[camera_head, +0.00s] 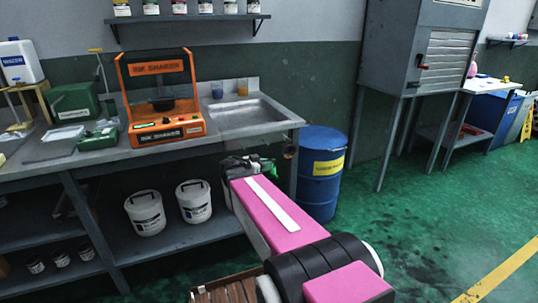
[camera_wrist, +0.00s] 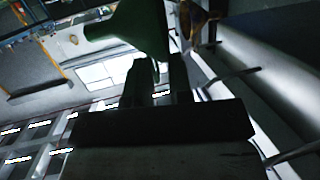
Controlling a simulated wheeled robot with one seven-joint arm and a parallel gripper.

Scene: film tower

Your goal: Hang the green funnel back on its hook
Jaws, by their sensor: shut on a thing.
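My gripper (camera_wrist: 158,78) is shut on the green funnel (camera_wrist: 135,25). In the head view my gripper (camera_head: 243,166) is at the right end of the bench, below the sink. A green part of the funnel (camera_head: 267,165) shows just right of it; the rest is hidden behind my arm.
The metal bench (camera_head: 125,152) carries an orange ink shaker (camera_head: 165,130) and a sink (camera_head: 246,114). White buckets (camera_head: 146,213) stand on its lower shelf. A blue drum (camera_head: 321,170) stands close right of my gripper. A wooden crate (camera_head: 228,290) is below my arm. Green floor is open at right.

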